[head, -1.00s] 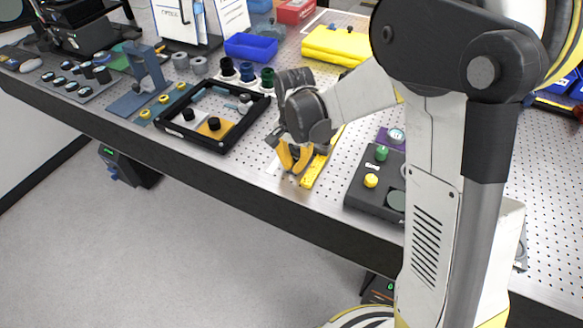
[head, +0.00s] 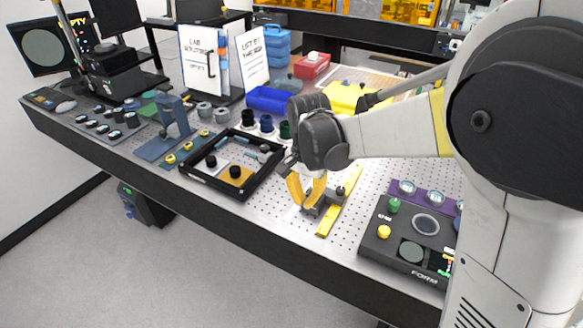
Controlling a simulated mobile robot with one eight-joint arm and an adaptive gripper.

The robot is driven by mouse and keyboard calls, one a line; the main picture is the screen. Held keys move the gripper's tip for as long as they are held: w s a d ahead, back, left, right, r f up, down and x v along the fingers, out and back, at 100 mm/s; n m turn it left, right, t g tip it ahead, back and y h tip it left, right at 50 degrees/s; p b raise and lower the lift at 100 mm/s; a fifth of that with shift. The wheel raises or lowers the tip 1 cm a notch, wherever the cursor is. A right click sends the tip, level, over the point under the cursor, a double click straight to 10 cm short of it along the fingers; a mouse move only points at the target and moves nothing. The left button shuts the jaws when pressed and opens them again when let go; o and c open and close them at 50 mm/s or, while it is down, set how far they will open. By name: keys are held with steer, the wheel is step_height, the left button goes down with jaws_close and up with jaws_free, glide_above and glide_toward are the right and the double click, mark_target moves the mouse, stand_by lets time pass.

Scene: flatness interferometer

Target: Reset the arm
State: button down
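My arm comes in from the right in the head view, and my gripper (head: 306,205) hangs low over the front part of the perforated bench. Its two curved yellow fingers point down. They stand apart higher up and come close together at the tips; whether the tips touch is unclear. A yellow bar (head: 326,228) lies on the bench just right of the fingers. A small dark piece (head: 319,210) is beside the fingertips, near the bar; I cannot tell whether the fingers touch it. I see nothing clearly held.
A black frame (head: 222,188) with knobs lies left of the gripper. A dark FORM control box (head: 402,268) with buttons sits right. A blue tray (head: 268,98), dark spools and a yellow case (head: 350,97) stand behind. The bench's front edge is close; the floor before it is clear.

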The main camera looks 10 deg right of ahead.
steer(key=s+d+r+n+t+b, duration=0.1)
steer(key=s+d+r+n+t, duration=0.2)
steer(key=s, duration=0.5)
steer(key=s+d+r+n+t+b, duration=0.1)
steer(key=s+d+r+n+t, duration=0.3)
steer(key=s, duration=0.4)
steer(key=shift+r+n, duration=0.15)
steer(key=shift+n, duration=0.15)
steer(key=shift+w, duration=0.1)
